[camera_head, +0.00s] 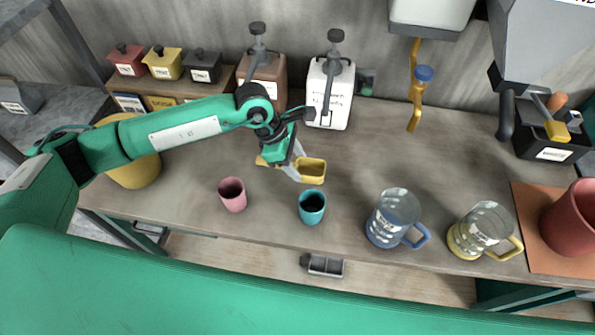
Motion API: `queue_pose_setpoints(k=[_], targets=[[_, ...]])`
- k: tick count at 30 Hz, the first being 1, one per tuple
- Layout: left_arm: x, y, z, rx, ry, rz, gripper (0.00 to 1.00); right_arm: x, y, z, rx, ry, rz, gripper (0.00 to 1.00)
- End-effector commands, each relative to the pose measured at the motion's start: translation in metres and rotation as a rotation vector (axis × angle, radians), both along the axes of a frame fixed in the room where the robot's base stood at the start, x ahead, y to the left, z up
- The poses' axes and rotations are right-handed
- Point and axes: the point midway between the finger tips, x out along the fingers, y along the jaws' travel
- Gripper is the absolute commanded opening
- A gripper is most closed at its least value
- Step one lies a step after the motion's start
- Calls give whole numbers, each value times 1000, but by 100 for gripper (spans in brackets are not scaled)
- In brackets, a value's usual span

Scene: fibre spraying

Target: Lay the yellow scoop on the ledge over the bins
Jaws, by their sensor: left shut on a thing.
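The yellow scoop (313,171) is in my left gripper (292,164), with its cup to the right of the jaws and a bit of its handle showing on the left. The left gripper is shut on it, over the middle of the counter; whether the scoop touches the counter I cannot tell. A wooden ledge (226,79) runs at the back left, over labelled bins (159,103). My left arm covers part of the bin front. My right gripper is not in view.
Red (127,62), yellow (163,64) and black (202,67) lidded pots stand on the ledge. Brown (266,80) and white (331,95) dispensers stand nearby. Pink (232,194) and teal (312,207) cups stand in front. Two glass jugs (395,217) (482,230) are to the right.

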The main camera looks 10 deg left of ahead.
Motion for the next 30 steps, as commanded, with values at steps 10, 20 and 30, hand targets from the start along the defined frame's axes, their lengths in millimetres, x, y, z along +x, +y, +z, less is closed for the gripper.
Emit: queue_pose_setpoints(k=[10, 20, 30], targets=[[0, 0, -35, -1, 0, 1, 26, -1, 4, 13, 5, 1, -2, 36], [0, 0, -71, 0, -2, 0, 26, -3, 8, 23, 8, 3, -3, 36], [0, 0, -73, 0, -1, 0, 57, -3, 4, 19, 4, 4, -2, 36]])
